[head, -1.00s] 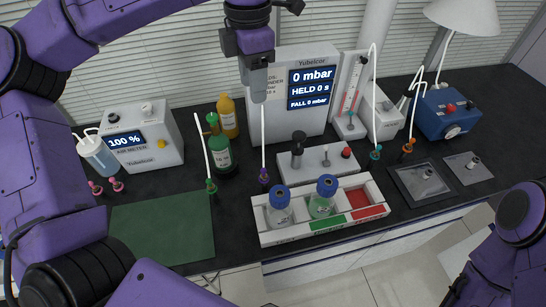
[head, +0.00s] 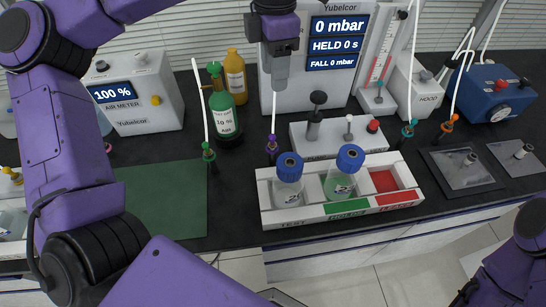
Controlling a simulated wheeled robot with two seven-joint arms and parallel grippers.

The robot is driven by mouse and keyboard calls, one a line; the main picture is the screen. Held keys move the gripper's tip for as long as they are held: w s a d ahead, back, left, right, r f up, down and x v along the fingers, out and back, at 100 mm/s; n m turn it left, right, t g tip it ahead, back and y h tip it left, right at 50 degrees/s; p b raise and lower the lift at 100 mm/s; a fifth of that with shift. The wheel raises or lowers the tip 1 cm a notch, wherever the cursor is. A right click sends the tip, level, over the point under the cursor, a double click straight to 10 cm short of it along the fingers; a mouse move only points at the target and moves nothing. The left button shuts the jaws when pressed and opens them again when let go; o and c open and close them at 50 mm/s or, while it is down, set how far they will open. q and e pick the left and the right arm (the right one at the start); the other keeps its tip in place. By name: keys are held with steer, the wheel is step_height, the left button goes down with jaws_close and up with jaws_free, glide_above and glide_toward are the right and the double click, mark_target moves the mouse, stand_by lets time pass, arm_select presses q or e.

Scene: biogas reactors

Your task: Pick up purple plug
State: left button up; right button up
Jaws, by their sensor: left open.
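The purple plug (head: 272,145) stands upright on the dark bench top, behind the white rack, with a thin white tube rising from it. My left gripper (head: 280,84) points down above the plug, beside the upper part of that tube. It is open and clear of the plug. I cannot tell whether a finger touches the tube. My right arm shows only in part at the lower right, and its gripper is out of view.
The white rack (head: 262,194) in front of the plug holds two blue-capped bottles. A white block with a black-knobbed post (head: 316,112) stands to the right. A green bottle (head: 224,114) and a green plug (head: 208,153) stand left. The green mat (head: 165,205) is bare.

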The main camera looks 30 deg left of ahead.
arm_select(q)
steer(key=b, duration=0.6)
glide_toward(272, 135)
steer(key=shift+d, duration=0.15)
steer(key=f, duration=1)
steer(key=shift+a+f, duration=0.2)
steer(key=shift+f, duration=0.05)
jaws_close()
arm_select(e)
step_height(272, 135, down, 8)
steer(key=shift+f, duration=0.15)
